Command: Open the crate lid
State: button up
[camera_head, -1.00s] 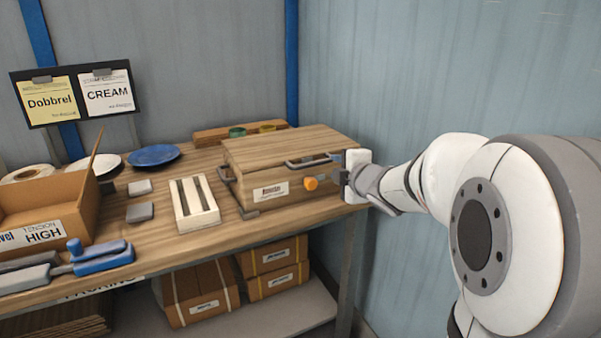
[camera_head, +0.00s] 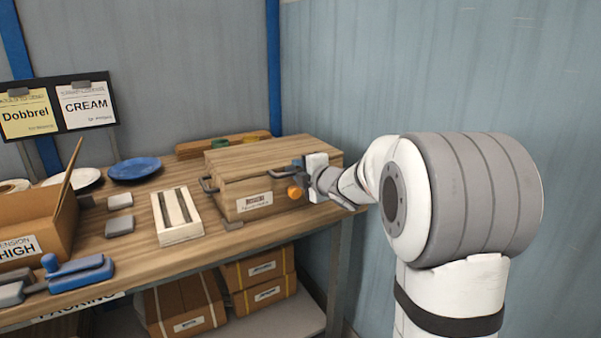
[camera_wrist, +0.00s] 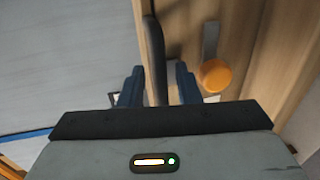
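The wooden crate (camera_head: 225,198) stands on the workbench with its lid (camera_head: 265,152) closed. A dark bar handle (camera_head: 262,173) runs along the front of the lid and shows between my fingers in the wrist view (camera_wrist: 154,50). An orange knob (camera_head: 294,191) on a grey latch is on the crate's front, below my gripper; it is right of the fingers in the wrist view (camera_wrist: 215,76). My gripper (camera_wrist: 159,75) is open, with its two blue fingers on either side of the handle and gaps visible. In the head view my wrist partly hides the crate's right end.
A slotted pale wooden block (camera_head: 178,215) sits left of the crate on the workbench (camera_head: 140,250). Further left are a blue plate (camera_head: 135,168), grey blocks and an open cardboard box (camera_head: 35,220). A blue wall (camera_head: 420,80) stands close behind my arm.

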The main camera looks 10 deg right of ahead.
grip_shut()
dwell(0.3)
